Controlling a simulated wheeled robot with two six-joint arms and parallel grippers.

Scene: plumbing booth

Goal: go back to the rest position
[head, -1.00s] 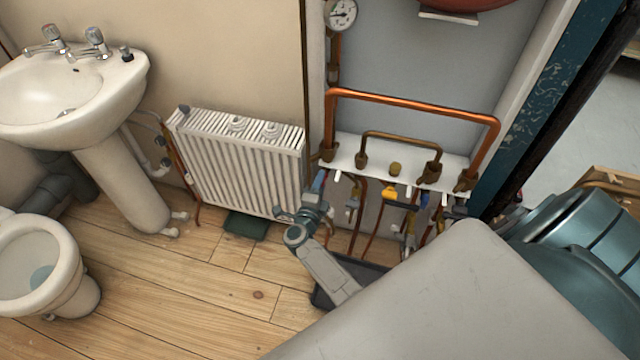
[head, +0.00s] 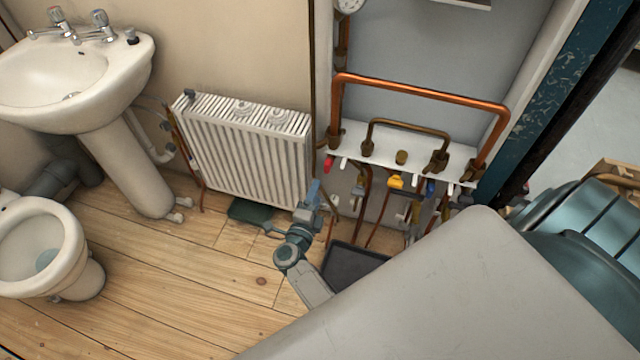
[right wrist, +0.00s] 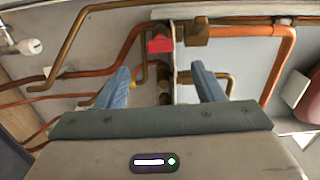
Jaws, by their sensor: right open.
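My right gripper (head: 322,192) is in front of the pipework, just right of the radiator's lower corner. In the right wrist view, its two blue fingers (right wrist: 163,88) are spread with nothing held between them. A red valve handle (right wrist: 160,44) shows beyond the fingertips, apart from them. In the head view the red handle (head: 328,164) sits at the left end of the white pipe shelf, above the gripper. My left gripper is not in view.
The white radiator (head: 245,150) is on the wall left of the gripper. A dark tray (head: 352,264) lies on the floor below the pipes. A yellow handle (head: 396,181) sits among copper pipes (head: 420,95). A sink and toilet stand left.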

